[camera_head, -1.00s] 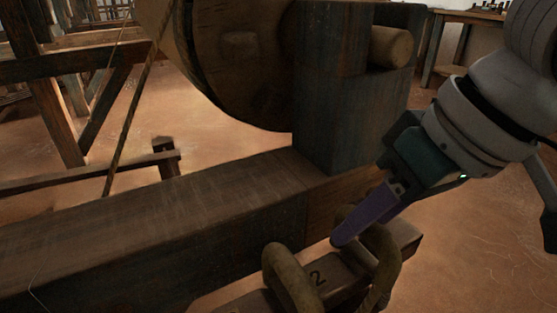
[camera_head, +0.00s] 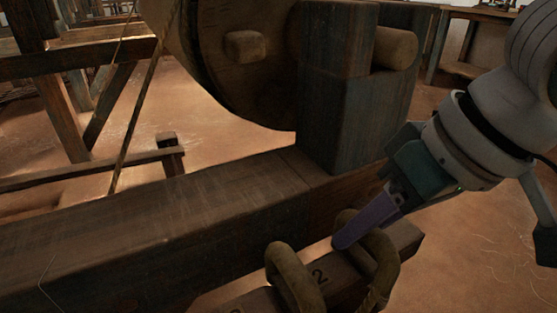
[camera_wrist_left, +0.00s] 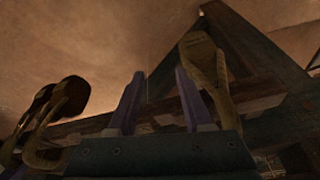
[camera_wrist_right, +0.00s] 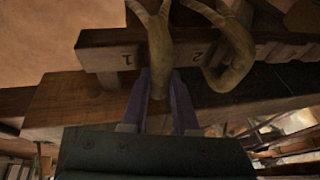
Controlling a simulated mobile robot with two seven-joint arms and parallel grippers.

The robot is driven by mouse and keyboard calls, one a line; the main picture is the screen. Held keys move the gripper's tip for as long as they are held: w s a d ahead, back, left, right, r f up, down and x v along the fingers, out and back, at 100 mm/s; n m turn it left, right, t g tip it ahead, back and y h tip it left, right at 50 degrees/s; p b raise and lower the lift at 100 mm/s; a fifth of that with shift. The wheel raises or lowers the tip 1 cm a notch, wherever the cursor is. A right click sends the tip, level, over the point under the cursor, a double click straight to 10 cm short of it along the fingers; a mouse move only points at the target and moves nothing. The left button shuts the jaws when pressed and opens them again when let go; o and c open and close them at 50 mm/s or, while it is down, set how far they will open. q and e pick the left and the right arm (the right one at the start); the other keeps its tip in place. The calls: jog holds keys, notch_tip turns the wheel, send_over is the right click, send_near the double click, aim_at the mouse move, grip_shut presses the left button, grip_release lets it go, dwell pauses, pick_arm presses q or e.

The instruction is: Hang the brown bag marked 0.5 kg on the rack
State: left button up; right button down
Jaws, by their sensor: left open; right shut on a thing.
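The rack is a wooden bar (camera_head: 345,284) with a number 2 on it, low in the head view. It also shows in the right wrist view (camera_wrist_right: 105,57) with numbers 1 and 2. My right gripper (camera_head: 346,241) is shut on a thick brown loop (camera_head: 380,270), which sits on the bar between the numbers in the right wrist view (camera_wrist_right: 158,42). A second brown loop (camera_head: 290,278) hangs on the other side of the 2. No 0.5 kg mark is visible, and the bag bodies are hidden. My left gripper (camera_wrist_left: 160,85) is open; a brown strap (camera_wrist_left: 212,70) shows beyond its right finger.
A heavy wooden beam (camera_head: 170,225) runs behind the bar, with a thick post (camera_head: 345,125) and a round wooden drum (camera_head: 250,75) on it. A slanting rope (camera_head: 143,100) crosses the left. Open floor (camera_head: 480,260) lies to the right.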

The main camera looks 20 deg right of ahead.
jog(key=shift+f, duration=0.1)
jog(key=c, duration=0.6)
grip_release()
jog(key=p+v, duration=0.5)
jog(key=v, duration=0.5)
jog(key=a+r+n+t+p, duration=0.1)
jog(key=a+r+p, duration=0.2)
jog(key=r+p, duration=0.65)
jog(key=a+r+n+p, duration=0.2)
jog(key=a+r+p, duration=0.2)
jog(key=r+p, duration=0.55)
jog(key=s+d+r+m+g+h+p, duration=0.2)
jog(key=s+d+r+p, duration=0.2)
jog(key=s+r+p, duration=1.05)
jog(key=w+r+p, duration=0.3)
jog(key=r+p, duration=1.3)
jog(key=p, duration=0.4)
jog(key=w+r+p, duration=0.3)
jog(key=r+p, duration=1.3)
jog(key=p, duration=0.4)
jog(key=shift+r+n+p, duration=0.15)
jog(key=shift+n+p, duration=0.15)
jog(key=shift+p, duration=0.05)
